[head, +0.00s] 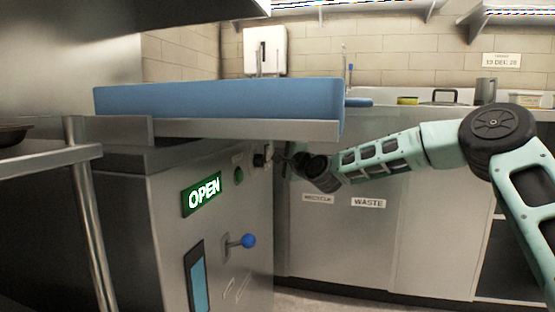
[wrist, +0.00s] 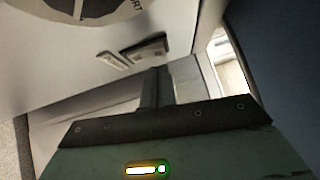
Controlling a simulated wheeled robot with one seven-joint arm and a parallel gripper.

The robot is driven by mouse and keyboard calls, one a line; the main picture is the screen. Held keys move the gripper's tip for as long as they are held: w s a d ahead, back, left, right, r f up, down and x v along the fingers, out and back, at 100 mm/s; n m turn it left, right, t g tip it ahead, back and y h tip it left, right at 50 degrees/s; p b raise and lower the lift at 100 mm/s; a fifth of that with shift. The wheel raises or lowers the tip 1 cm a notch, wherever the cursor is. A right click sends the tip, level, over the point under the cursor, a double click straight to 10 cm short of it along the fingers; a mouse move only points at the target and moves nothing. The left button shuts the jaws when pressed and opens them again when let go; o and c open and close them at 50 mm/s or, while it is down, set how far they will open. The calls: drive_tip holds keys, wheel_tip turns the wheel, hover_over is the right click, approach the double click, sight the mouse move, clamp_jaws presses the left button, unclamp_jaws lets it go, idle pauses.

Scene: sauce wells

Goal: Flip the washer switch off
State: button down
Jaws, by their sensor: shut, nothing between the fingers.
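The washer (head: 240,285) is a steel machine at left centre in the head view. My gripper (head: 287,162) is shut and empty, just right of that edge. In the wrist view my closed fingers (wrist: 157,88) point toward a pale panel with a small raised grey fitting (wrist: 147,50) and part of a dark round dial (wrist: 85,8).
A blue slab (head: 215,98) lies on a steel ledge (head: 240,129) above the washer front, close over my gripper. Behind are steel cabinets with a WASTE label (head: 368,203). A metal rail (head: 90,220) stands at left. The floor in front of the cabinets looks clear.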

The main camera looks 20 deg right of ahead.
drive_tip(key=shift+w+a+r, duration=0.1)
drive_tip(key=shift+w+a, duration=0.15)
drive_tip(key=shift+a, duration=0.2)
drive_tip(key=shift+r, duration=0.1)
